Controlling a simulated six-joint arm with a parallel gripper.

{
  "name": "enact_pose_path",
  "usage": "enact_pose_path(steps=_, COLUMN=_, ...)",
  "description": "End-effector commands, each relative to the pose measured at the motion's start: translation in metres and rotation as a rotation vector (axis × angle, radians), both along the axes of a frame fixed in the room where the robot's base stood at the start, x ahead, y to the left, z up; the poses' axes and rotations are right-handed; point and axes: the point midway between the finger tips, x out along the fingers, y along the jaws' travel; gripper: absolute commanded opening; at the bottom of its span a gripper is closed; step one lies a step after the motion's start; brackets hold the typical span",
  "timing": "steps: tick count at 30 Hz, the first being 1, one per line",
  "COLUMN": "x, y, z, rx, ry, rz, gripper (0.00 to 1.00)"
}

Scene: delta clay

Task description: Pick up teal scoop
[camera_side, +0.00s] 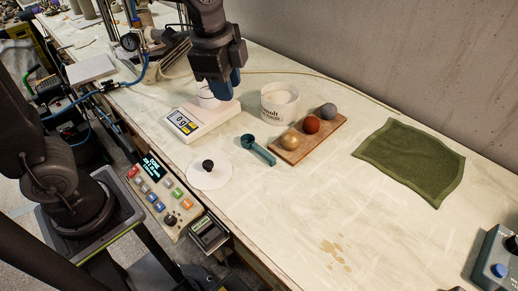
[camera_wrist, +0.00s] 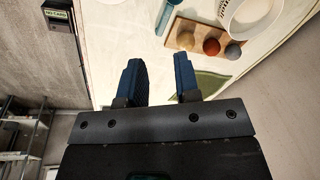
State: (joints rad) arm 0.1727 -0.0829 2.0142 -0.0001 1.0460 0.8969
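The teal scoop (camera_side: 258,150) lies flat on the worktable in the side view, left of a wooden board. In the wrist view the teal scoop (camera_wrist: 168,16) shows at the top edge, partly cut off. My gripper (camera_side: 222,88) is held above the white scale, behind and to the left of the scoop and apart from it. In the wrist view the two blue fingers of my gripper (camera_wrist: 158,70) stand apart with nothing between them.
A wooden board (camera_side: 322,142) holds three balls. A white tub (camera_side: 279,103) stands behind the scoop, and a white scale (camera_side: 200,118) is under my gripper. A white disc with a black knob (camera_side: 208,174) lies in front left. A green cloth (camera_side: 412,160) lies right.

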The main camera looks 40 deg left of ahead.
Motion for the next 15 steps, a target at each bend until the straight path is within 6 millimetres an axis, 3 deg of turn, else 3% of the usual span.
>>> enact_pose_path(steps=1, x=0.014, y=-0.010, z=-0.010, rx=0.020, ry=0.038, rz=-0.108, gripper=0.30)
enact_pose_path(steps=6, x=0.043, y=-0.033, z=-0.035, rx=0.058, ry=0.116, rz=-0.396, gripper=0.30)
enact_pose_path(steps=15, x=0.055, y=-0.045, z=-0.063, rx=0.071, ry=0.155, rz=-0.541, gripper=0.30)
